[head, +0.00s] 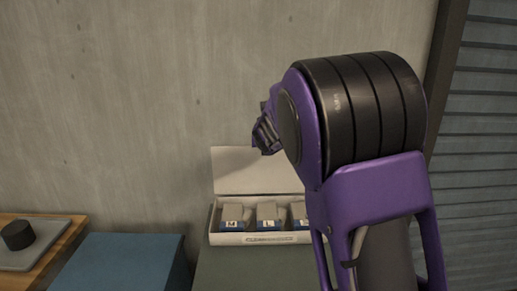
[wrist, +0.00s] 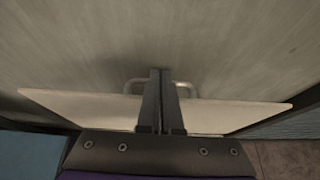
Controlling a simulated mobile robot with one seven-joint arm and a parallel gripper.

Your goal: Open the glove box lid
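In the head view a long white box (head: 262,239) stands against the wall, its pale lid (head: 250,172) raised upright at the back. The arm hides the box's right part. In the wrist view a pale panel, apparently the lid (wrist: 85,108), spans the picture, with a light handle (wrist: 183,84) at its far edge. My gripper (wrist: 162,73) is shut; its fingers lie together in front of the handle's middle. Whether they touch the handle or lid I cannot tell.
Small white-and-blue packs (head: 268,216) stand inside the box. A blue block-like surface (head: 120,262) is to its left, then a wooden board (head: 62,229) with a grey plate and black knob (head: 17,235). A concrete wall rises close behind; a slatted panel (head: 480,150) is at right.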

